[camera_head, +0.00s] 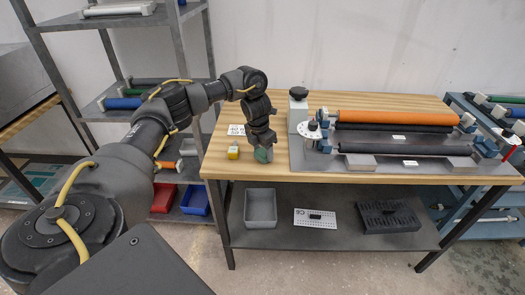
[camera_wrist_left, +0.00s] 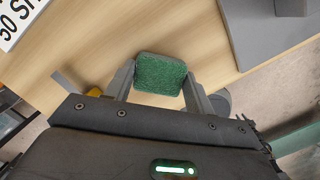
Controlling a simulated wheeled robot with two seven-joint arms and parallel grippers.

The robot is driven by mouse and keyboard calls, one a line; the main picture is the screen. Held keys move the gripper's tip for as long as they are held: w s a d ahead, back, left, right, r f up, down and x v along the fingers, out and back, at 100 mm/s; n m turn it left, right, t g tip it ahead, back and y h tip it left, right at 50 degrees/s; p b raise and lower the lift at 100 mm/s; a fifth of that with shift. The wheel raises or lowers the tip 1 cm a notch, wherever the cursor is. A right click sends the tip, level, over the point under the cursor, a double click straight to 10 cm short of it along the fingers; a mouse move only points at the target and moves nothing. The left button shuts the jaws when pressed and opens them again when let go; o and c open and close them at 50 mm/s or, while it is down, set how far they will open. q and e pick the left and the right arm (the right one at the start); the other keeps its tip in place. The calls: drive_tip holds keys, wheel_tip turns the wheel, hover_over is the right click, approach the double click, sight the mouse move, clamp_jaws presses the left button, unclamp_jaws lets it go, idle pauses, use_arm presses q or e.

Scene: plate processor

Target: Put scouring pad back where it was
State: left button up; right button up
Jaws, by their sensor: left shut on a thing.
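The scouring pad (camera_wrist_left: 160,74) is a green, roughly square block with rounded edges. My left gripper (camera_wrist_left: 158,84) is shut on it, with a finger on each side in the left wrist view. In the head view the green pad (camera_head: 263,155) shows under my left gripper (camera_head: 264,147), at the front left of the wooden table (camera_head: 300,172). I cannot tell whether the pad touches the tabletop. My right gripper is not in view.
A yellow block (camera_head: 233,152) and a white printed label (camera_head: 236,130) lie left of the pad. The roller machine (camera_head: 400,163), with an orange and black rollers, fills the right of the table. A grey bin (camera_head: 260,208) stands on the lower shelf.

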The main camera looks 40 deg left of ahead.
sight(259, 155)
use_arm(q)
drive_tip(key=shift+s+d, duration=0.1)
drive_tip(key=shift+f, duration=0.15)
drive_tip(key=o, duration=0.9)
drive_tip(key=shift+o, duration=0.2)
drive_tip(key=shift+r, duration=0.55)
wheel_tip(259, 155, up, 11)
drive_tip(key=s+p, duration=0.1)
drive_tip(key=p, duration=0.1)
drive_tip(key=shift+s+p, duration=0.35)
drive_tip(key=shift+p, duration=0.05)
